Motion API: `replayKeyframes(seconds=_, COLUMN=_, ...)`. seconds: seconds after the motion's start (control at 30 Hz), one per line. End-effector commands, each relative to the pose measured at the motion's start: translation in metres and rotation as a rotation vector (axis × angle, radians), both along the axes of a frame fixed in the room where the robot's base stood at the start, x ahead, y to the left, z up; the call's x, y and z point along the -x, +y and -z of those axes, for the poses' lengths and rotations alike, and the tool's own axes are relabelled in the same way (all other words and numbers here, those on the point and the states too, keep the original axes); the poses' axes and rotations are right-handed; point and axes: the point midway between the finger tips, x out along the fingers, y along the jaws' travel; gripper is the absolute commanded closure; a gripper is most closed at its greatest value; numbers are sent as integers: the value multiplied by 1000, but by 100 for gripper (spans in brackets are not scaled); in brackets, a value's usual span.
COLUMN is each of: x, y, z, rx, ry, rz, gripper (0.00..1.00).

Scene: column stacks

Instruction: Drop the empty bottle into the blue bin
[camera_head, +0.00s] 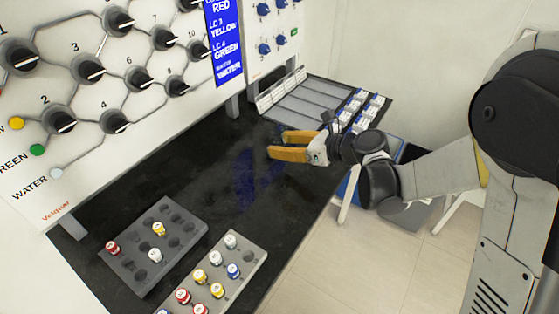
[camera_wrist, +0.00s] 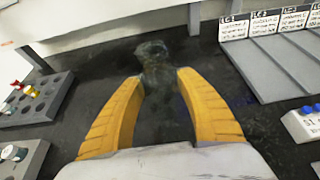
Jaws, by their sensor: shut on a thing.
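My gripper (camera_head: 270,143) has two orange fingers and is above the dark tabletop, near its right edge. In the wrist view, my gripper (camera_wrist: 160,82) is shut on a see-through, dark-looking bottle (camera_wrist: 154,55) between its fingertips. The bottle is hard to make out against the black table, and in the head view I cannot pick it out clearly. A blue bin (camera_head: 347,186) shows in part beyond the table's right edge, below and behind my arm, which hides most of it.
A grey rack (camera_head: 187,238) and a second rack (camera_head: 245,262) with colour-capped vials stand at the front of the table (camera_head: 190,180). A sectioned tray (camera_head: 305,107) with labels and small white blocks lies at the back. A valve panel (camera_head: 90,130) stands on the left.

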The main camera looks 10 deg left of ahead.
Motion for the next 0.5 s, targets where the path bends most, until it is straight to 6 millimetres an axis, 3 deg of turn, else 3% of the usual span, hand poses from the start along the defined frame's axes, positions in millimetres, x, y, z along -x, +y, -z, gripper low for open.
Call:
replayKeyframes(seconds=0.17, x=-1, y=5, z=11, rx=0, ry=0, rz=1, gripper=88)
replayKeyframes(seconds=0.37, x=-1, y=5, z=42, rx=0, ry=0, rz=1, gripper=88)
replayKeyframes(seconds=0.5, x=-1, y=5, z=43, rx=0, ry=0, rz=1, gripper=88)
